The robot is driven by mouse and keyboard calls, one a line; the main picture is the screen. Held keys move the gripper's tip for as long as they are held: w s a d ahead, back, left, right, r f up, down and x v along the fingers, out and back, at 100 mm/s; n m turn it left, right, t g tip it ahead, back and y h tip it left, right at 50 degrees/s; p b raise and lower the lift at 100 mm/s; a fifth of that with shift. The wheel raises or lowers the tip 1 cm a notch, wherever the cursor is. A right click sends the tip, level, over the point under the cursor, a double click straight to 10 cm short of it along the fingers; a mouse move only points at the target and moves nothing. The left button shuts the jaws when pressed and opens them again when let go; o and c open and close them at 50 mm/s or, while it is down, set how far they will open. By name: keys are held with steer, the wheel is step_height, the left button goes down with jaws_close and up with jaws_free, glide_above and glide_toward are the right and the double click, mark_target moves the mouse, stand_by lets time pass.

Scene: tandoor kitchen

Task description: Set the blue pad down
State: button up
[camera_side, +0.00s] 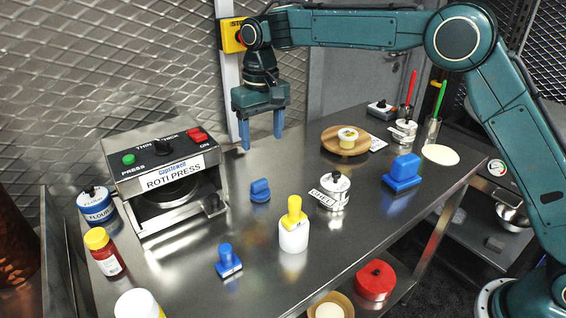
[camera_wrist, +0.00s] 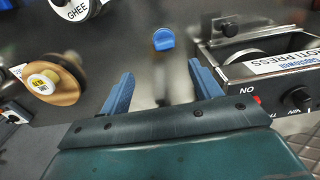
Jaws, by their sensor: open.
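Several blue handled things stand on the steel table (camera_side: 300,270), and I cannot tell for certain which one is the blue pad. A small rounded one (camera_side: 260,190) stands near the middle, right of the roti press. A larger block-like one (camera_side: 404,172) stands at the right, and a small one (camera_side: 228,262) is near the front. My gripper (camera_side: 262,142) is open and empty, pointing down above the back of the table. In the wrist view, a blue thing (camera_wrist: 163,39) lies ahead, roughly centred beyond the two spread fingers of my gripper (camera_wrist: 163,85), apart from them.
The roti press (camera_side: 165,180) stands at the left. A ghee pot (camera_wrist: 76,8) shows in the wrist view. A round wooden board (camera_side: 330,145) carries a small tub. A white container with a yellow top (camera_side: 293,236) stands toward the front. Bare steel lies between them.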

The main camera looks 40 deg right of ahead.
steer(key=s+d+r+t, duration=0.1)
steer(key=s+d+r, duration=0.5)
steer(key=s, duration=0.3)
steer(key=s+d+r+t, duration=0.2)
steer(key=s+d+r, duration=0.4)
steer(key=s, duration=0.2)
steer(key=s+d+f+t, duration=0.1)
steer(key=s+d+f, duration=0.1)
steer(key=s, duration=0.8)
steer(key=s+d+f+t, duration=0.1)
steer(key=s+d+f, duration=0.2)
steer(key=s, duration=0.6)
steer(key=shift+s+f, duration=0.4)
steer(key=shift+f, duration=0.05)
